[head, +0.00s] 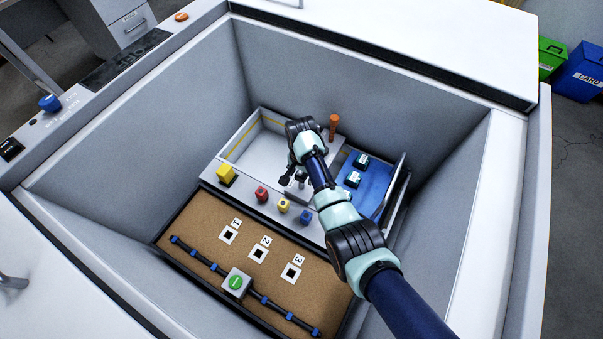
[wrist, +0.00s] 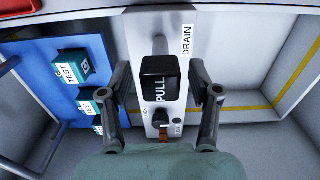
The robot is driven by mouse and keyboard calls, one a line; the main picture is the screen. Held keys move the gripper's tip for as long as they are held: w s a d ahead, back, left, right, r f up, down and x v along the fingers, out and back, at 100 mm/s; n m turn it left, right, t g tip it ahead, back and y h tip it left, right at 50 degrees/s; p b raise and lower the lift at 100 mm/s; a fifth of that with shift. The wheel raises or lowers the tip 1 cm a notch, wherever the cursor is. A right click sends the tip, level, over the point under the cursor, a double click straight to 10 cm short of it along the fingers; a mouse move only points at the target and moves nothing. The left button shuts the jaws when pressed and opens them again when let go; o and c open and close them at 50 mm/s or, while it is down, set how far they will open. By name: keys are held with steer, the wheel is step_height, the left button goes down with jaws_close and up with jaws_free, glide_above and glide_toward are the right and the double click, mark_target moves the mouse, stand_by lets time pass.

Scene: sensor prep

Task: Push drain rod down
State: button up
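The drain rod's black handle (wrist: 160,78), marked PULL, stands on a light panel strip (wrist: 208,45) labelled DRAIN in the wrist view. A grey shaft (wrist: 159,44) shows just beyond the handle. My gripper (wrist: 164,90) is open, with one finger on each side of the handle. A small gap shows between each finger and the handle, so neither seems to touch it. In the head view my gripper (head: 294,181) points down over the strip between the white basin and the blue tray, and my arm hides most of the rod there.
A black knob (wrist: 160,117) sits on the strip close to the handle. Labelled TEST boxes (wrist: 72,66) lie on the blue tray (head: 375,168). An orange-topped post (head: 333,121) stands behind my arm. The white basin (head: 255,150) looks empty.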

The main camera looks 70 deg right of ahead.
step_height(320, 180, up, 12)
stand_by(0.6)
stand_by(0.5)
